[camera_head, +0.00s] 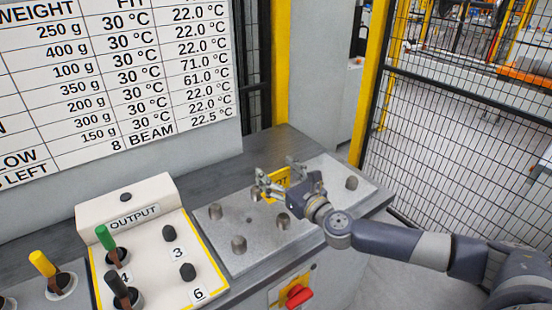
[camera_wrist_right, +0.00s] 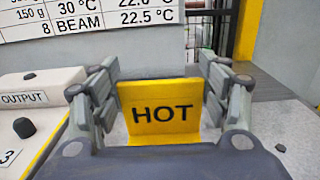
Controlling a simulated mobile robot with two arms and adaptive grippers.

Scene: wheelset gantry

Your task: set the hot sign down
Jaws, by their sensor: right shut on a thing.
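The yellow hot sign (camera_wrist_right: 165,108), lettered HOT, stands upright between the fingers of my right gripper (camera_wrist_right: 160,92) in the right wrist view. In the head view the sign (camera_head: 272,187) is partly hidden by my right gripper (camera_head: 277,176), which is shut on it. It is over the metal plate (camera_head: 237,262) on the bench; I cannot tell whether its foot touches the plate. My left gripper is not in view.
Several grey pegs, one a peg (camera_head: 351,183) at the right, stand on the plate. An OUTPUT box (camera_head: 125,207) with coloured handles is to the left. A red switch (camera_head: 296,295) is on the bench front. A mesh fence (camera_head: 460,130) stands at the right.

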